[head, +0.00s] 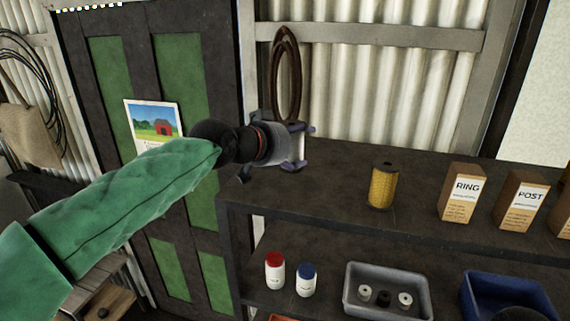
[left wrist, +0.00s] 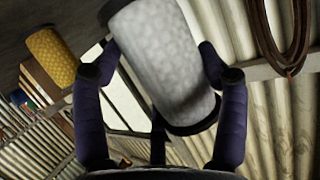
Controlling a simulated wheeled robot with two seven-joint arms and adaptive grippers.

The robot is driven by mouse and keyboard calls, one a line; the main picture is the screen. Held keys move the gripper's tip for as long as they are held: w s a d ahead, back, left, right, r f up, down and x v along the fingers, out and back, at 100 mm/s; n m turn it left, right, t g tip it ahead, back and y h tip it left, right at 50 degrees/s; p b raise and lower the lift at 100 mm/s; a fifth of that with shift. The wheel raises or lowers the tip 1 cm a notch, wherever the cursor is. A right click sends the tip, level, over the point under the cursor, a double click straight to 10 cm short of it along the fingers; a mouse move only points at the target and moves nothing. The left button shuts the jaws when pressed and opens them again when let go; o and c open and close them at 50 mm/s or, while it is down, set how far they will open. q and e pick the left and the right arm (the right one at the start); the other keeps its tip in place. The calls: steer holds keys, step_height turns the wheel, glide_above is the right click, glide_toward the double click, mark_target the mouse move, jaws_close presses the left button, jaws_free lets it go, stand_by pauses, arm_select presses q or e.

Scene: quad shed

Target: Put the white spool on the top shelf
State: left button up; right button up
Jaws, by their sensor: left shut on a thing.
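The white spool (left wrist: 160,60) with dark end rims is between the two purple fingers of my left gripper (left wrist: 160,75) in the left wrist view. The fingers are shut on its sides. In the head view my left gripper (head: 298,147) is over the left end of the dark top shelf (head: 330,200), near the back wall. The spool is mostly hidden there by the gripper. One spool end is close to the shelf surface; I cannot tell whether it touches. My right gripper is not in view.
A yellow filter (head: 383,186) stands on the top shelf, with RING (head: 461,193) and POST (head: 521,200) boxes to its right. A brown coil (head: 287,75) hangs behind my gripper. Red-capped and blue-capped bottles, a grey tray (head: 384,304) and a blue bin (head: 480,292) are below.

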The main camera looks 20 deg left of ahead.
arm_select(q)
steer(key=a+f, duration=0.2)
steer(key=shift+w+a+f, duration=0.2)
steer(key=shift+a+f, duration=0.15)
steer(key=shift+f, duration=0.05)
steer(key=shift+w+a+f+b, duration=0.15)
steer(key=shift+w+f+b, duration=0.2)
steer(key=shift+w+f, duration=0.1)
steer(key=shift+s+a+f, duration=0.1)
steer(key=shift+s+f, duration=0.05)
steer(key=shift+f, duration=1.35)
steer(key=shift+f, duration=0.15)
steer(key=o, duration=1.3)
